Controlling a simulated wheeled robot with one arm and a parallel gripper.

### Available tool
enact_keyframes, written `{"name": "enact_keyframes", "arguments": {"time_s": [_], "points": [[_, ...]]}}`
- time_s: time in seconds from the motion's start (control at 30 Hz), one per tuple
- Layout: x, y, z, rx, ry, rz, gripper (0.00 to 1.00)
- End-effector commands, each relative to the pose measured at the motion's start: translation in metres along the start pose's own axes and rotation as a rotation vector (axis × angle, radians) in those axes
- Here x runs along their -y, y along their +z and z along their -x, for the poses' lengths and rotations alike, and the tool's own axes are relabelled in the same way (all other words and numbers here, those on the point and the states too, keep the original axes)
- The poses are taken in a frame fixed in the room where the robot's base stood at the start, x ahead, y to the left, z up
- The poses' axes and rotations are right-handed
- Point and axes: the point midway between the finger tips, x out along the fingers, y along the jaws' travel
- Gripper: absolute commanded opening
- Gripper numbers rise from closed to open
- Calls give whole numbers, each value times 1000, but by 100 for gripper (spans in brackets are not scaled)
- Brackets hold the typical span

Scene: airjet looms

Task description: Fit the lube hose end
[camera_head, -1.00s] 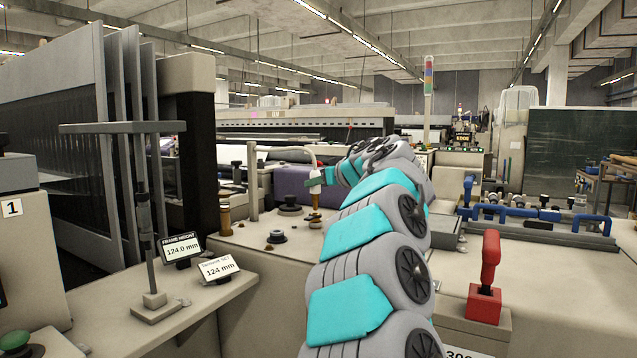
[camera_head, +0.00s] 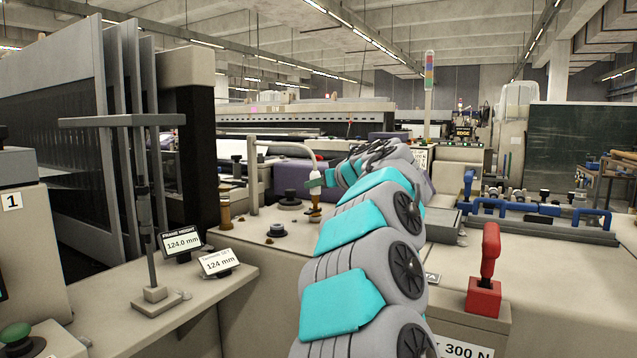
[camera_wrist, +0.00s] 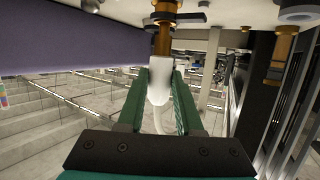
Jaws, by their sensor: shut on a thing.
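The white lube hose end (camera_wrist: 158,82) is between the green fingers of my gripper (camera_wrist: 160,95) in the wrist view. The gripper is shut on it. A brass fitting (camera_wrist: 163,40) stands in line with the hose end, and the two appear to meet. How far one goes into the other cannot be told. In the head view my gripper (camera_head: 318,181) is at the brass fitting (camera_head: 315,212) on the machine top, just left of my arm. The pale hose arches behind toward a post; the fingertips are small and partly hidden there.
Another brass fitting (camera_head: 225,211) and a dark round knob (camera_head: 277,230) stand on the machine top. A purple roll (camera_head: 292,176) lies close behind my gripper. A grey upright post (camera_head: 253,174) is to its left. A red lever (camera_head: 488,272) stands at right.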

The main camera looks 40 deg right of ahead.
Motion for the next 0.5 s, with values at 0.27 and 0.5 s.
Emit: {"name": "enact_keyframes", "arguments": {"time_s": [0.27, 0.5], "points": [[0, 5, -1, 0, 1, 0, 0], [0, 9, -3, 0, 0, -1, 0]]}}
